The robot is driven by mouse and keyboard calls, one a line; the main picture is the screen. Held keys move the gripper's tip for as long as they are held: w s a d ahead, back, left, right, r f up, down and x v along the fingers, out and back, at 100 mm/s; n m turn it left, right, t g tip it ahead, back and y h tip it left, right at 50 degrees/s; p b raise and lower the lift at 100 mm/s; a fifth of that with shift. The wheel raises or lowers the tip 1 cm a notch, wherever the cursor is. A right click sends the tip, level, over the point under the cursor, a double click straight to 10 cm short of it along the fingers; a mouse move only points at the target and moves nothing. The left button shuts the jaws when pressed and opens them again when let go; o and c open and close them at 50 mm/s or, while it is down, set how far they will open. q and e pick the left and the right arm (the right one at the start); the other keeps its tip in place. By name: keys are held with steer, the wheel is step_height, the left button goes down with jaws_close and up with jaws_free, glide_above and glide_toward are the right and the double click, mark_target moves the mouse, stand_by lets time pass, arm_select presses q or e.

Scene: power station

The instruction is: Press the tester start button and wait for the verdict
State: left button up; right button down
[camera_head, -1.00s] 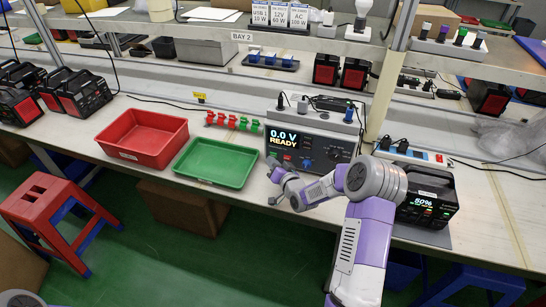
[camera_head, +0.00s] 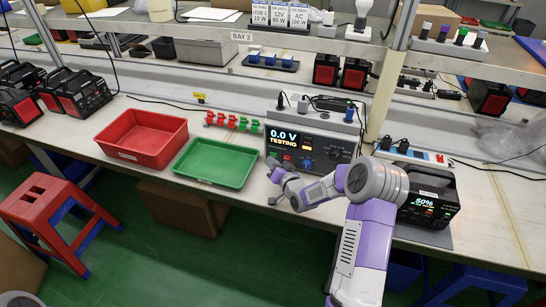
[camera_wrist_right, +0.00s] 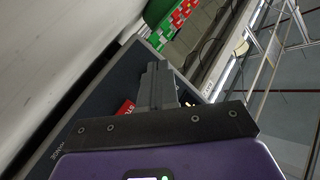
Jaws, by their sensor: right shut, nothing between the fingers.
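The tester (camera_head: 322,147) is a dark grey box on the bench; its screen (camera_head: 287,137) reads "0.0 V" and "TESTING" in the head view. My right gripper (camera_head: 272,172) is shut and empty, in front of the lower left of the tester's panel. In the right wrist view its closed fingers (camera_wrist_right: 159,82) point at the dark panel (camera_wrist_right: 100,103), beside a red label (camera_wrist_right: 126,108). The start button cannot be made out; the gripper may hide it, and I cannot tell whether the fingertips touch it. My left gripper is not in view.
A green tray (camera_head: 214,164) and a red bin (camera_head: 142,138) stand left of the tester. Red and green clips (camera_head: 232,121) lie behind the tray. A red stool (camera_head: 50,205) stands in front of the bench.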

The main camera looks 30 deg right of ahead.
steer(key=shift+s+a, duration=0.2)
steer(key=shift+s+a+b, duration=0.3)
steer(key=shift+s+a, duration=0.7)
steer(key=shift+a, duration=0.15)
steer(key=shift+s+a+b, duration=0.25)
steer(key=shift+s+a, duration=0.7)
steer(key=shift+a, duration=0.2)
